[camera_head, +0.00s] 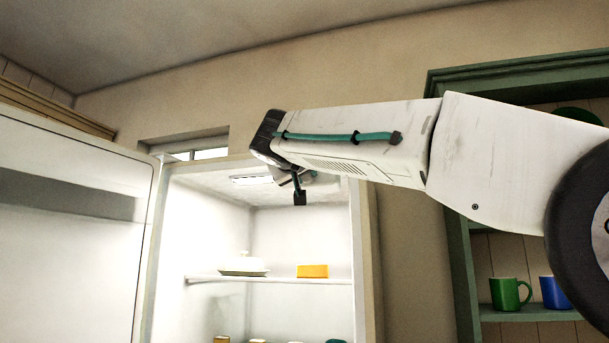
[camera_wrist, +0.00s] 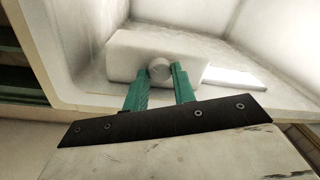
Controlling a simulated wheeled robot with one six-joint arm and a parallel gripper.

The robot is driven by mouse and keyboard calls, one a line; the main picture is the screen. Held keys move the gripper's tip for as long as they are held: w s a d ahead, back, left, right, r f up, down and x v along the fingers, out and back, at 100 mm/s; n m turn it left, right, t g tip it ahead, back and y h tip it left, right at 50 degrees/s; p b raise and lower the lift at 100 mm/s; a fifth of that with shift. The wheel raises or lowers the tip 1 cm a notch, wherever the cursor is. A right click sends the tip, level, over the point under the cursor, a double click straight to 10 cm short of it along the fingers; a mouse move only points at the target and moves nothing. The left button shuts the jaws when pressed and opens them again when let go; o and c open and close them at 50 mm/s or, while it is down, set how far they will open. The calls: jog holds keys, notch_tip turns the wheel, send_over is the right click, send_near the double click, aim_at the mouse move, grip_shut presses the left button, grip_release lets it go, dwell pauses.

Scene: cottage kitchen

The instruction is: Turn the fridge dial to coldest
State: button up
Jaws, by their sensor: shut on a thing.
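The fridge dial (camera_wrist: 160,68) is a small round grey knob on a pale housing (camera_wrist: 125,57) at the top of the fridge interior, in the wrist view. My gripper (camera_wrist: 160,75) has its two green fingers on either side of the dial, shut on it. No pointer or marking on the dial can be made out. In the head view the fridge (camera_head: 300,232) stands open, and my gripper (camera_head: 299,190) reaches in near its ceiling. The dial is hidden there behind my arm's end.
The open fridge door (camera_head: 75,215) is at the left. A green cupboard (camera_head: 458,215) with a green mug (camera_head: 508,293) and a blue mug (camera_head: 553,292) stands right.

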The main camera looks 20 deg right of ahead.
jog(key=m, duration=0.6)
jog(key=m+h, duration=0.1)
jog(key=m, duration=0.5)
jog(key=shift+f, duration=0.15)
dwell(0.4)
jog(key=o, duration=1)
jog(key=v, duration=0.7)
jog(key=shift+s+a, duration=0.2)
jog(key=shift+s, duration=0.2)
